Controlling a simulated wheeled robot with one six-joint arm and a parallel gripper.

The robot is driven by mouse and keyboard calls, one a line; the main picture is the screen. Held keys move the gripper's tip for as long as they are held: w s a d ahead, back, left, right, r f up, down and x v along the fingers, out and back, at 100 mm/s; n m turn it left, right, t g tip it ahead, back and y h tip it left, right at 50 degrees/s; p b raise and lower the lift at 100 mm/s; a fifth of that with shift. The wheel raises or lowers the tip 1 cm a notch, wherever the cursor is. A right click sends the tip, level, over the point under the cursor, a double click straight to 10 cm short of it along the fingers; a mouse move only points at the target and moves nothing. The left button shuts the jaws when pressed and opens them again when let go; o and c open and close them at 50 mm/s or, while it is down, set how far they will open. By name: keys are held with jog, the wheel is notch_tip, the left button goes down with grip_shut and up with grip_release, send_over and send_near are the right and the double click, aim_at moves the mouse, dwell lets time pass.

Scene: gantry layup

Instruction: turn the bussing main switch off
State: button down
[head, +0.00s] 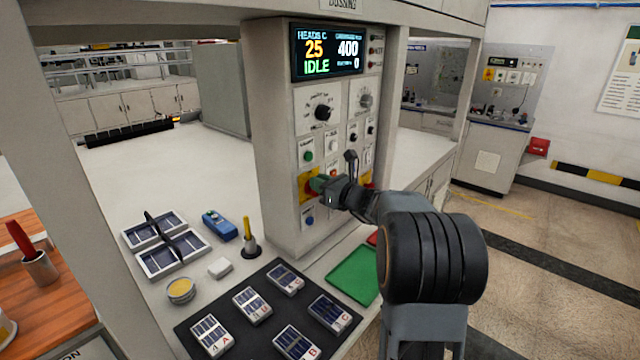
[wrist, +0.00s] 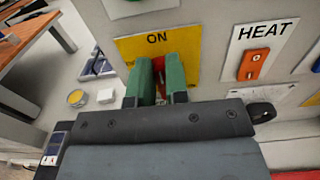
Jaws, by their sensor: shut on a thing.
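The bussing main switch is a red handle (wrist: 158,68) on a yellow plate (wrist: 195,48) marked ON, in the wrist view. In the head view its yellow plate (head: 306,186) is on the lower left of the control panel, partly hidden by my gripper. My gripper (wrist: 160,75) has two green fingers, one on each side of the red handle, and is shut on it. In the head view my gripper (head: 318,184) reaches the panel from the right. The display (head: 328,52) above reads IDLE, with 25 and 400.
An orange HEAT switch (wrist: 256,65) is right of the yellow plate. Knobs and buttons fill the panel above. On the bench below are a dark mat (head: 262,342) with several cell packs, a green tray (head: 354,276), a blue device (head: 219,225) and a yellow-handled tool (head: 247,232).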

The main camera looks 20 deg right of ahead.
jog(key=shift+f+b, duration=0.2)
jog(key=shift+b, duration=0.45)
jog(key=n+b, duration=0.3)
jog(key=b, duration=0.1)
jog(key=a+n+b, duration=0.1)
jog(key=n+b, duration=0.1)
jog(key=b, duration=0.3)
jog(key=f+n+b, duration=0.1)
jog(key=n+b, duration=0.2)
jog(key=b, duration=0.2)
jog(key=shift+s+a+f+n, duration=0.1)
jog(key=shift+s+a+n, duration=0.2)
jog(key=shift+s+a, duration=0.1)
jog(key=n+b, duration=0.1)
jog(key=b, duration=0.1)
jog(key=n+b, duration=0.2)
jog(key=b, duration=0.1)
jog(key=f+n+b, duration=0.1)
jog(key=n+b, duration=0.1)
jog(key=shift+s+a+b, duration=0.15)
jog(key=shift+a+b, duration=0.1)
jog(key=shift+b, duration=0.15)
jog(key=n+b, duration=0.4)
jog(key=shift+f, duration=0.1)
jog(key=c, duration=1.1)
grip_release()
